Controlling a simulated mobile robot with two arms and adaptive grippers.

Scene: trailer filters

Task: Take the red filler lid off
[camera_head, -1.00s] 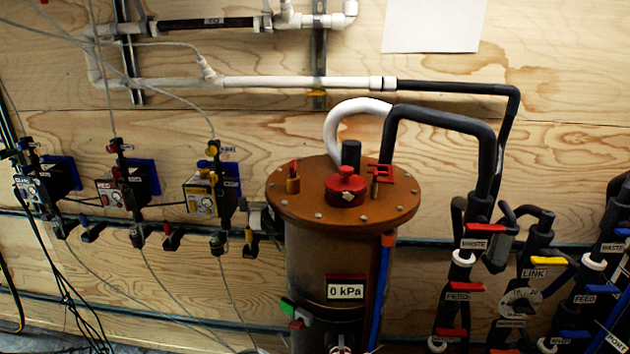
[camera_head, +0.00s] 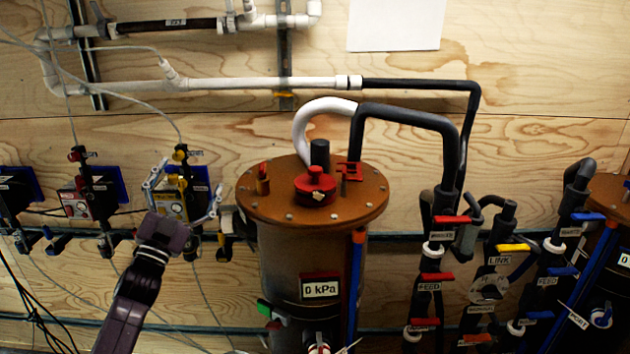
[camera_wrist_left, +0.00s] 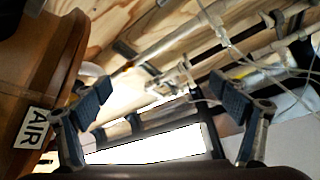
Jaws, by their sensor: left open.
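The red filler lid (camera_head: 316,187) sits on the brown round top plate (camera_head: 262,210) of the filter vessel, with a small knob on top. My left gripper (camera_head: 188,178) is open and empty to the left of the vessel, apart from the lid. Its two fingers also show spread apart in the left wrist view (camera_wrist_left: 166,102), with nothing between them. The vessel's side (camera_wrist_left: 28,85) fills the left of that view, with a label reading AIR; the lid is not seen there. My right gripper is not in view.
A dark upright cylinder (camera_head: 320,152), a red valve handle (camera_head: 350,169) and a red-topped brass fitting (camera_head: 263,180) stand around the lid. A black pipe (camera_head: 410,115) arches behind. Valve boxes (camera_head: 75,202) line the wall at left. Valved pipes (camera_head: 430,290) stand at right.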

